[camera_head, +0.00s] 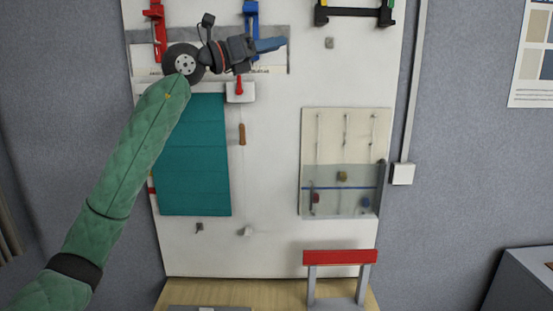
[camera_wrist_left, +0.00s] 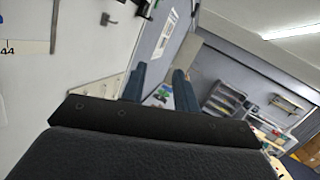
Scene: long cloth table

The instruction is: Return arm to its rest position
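My left arm in its green quilted sleeve reaches up from the lower left in the head view. My left gripper (camera_head: 283,44), with blue fingers, is raised in front of the upper part of the white board (camera_head: 265,190) and points right. In the left wrist view the two blue fingers of the left gripper (camera_wrist_left: 158,88) stand apart, with nothing held between them. My right gripper is in neither view.
A red bracket (camera_head: 159,32) and a blue bracket (camera_head: 251,18) are near the left gripper. A teal panel (camera_head: 195,165) hangs below. A clear-fronted pocket panel (camera_head: 345,150) is at right. A red-topped stand (camera_head: 340,257) sits on the wooden table (camera_head: 235,292).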

